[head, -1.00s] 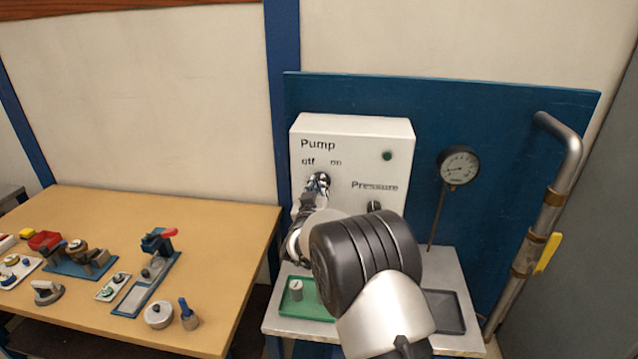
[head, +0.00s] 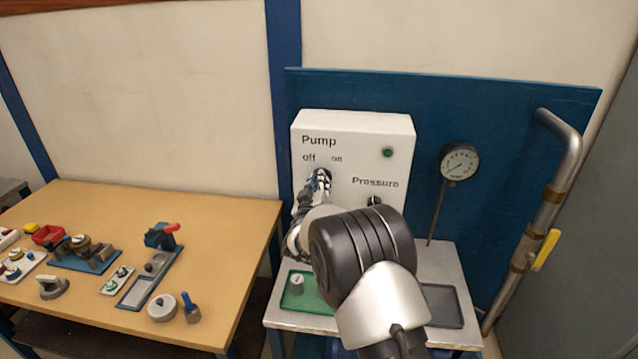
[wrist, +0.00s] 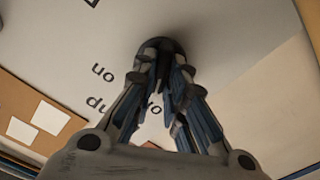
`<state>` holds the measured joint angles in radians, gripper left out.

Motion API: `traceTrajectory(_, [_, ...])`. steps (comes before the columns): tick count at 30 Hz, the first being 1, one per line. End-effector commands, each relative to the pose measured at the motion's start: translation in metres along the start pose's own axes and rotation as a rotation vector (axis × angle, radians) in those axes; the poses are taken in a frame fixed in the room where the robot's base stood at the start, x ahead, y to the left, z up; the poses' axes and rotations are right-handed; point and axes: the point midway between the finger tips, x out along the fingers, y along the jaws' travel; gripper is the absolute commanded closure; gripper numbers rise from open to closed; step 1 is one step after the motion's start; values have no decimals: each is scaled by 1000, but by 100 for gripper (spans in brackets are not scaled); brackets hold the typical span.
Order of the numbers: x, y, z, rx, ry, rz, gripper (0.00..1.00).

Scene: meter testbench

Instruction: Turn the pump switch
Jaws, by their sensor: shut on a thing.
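The white pump box (head: 350,130) stands against the blue panel, with the labels "Pump", "off" and "on" on its face. My gripper (head: 321,178) is at the box front, just under the "off" and "on" labels. In the wrist view my gripper (wrist: 161,62) is shut on the dark round pump switch (wrist: 160,46), with its two fingers on either side of it. The fingers hide most of the switch, so I cannot tell which way it points.
A pressure knob (head: 374,201) is to the right, partly behind my arm. A green lamp (head: 387,153) is on the box. A gauge (head: 459,161) and a pipe (head: 553,190) are farther right. Below are a green tray (head: 318,307) and a dark tray (head: 443,318). A wooden table (head: 230,220) holds several parts.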

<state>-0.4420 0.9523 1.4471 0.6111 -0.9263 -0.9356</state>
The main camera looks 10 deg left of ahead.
Motion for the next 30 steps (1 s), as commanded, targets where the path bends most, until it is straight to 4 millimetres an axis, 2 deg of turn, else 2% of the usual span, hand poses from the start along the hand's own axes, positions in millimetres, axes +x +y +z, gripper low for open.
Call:
traceTrajectory(1, [0,0,0,-5,1,0,100])
traceTrajectory(2, [0,0,0,-5,1,0,87])
traceTrajectory(11, [0,0,0,-3,1,0,68])
traceTrajectory(23, [-6,-1,0,-2,0,-2,68])
traceTrajectory(26, [-18,-1,-1,-3,0,-2,68])
traceTrajectory(30, [-45,-1,-1,-3,0,-3,68])
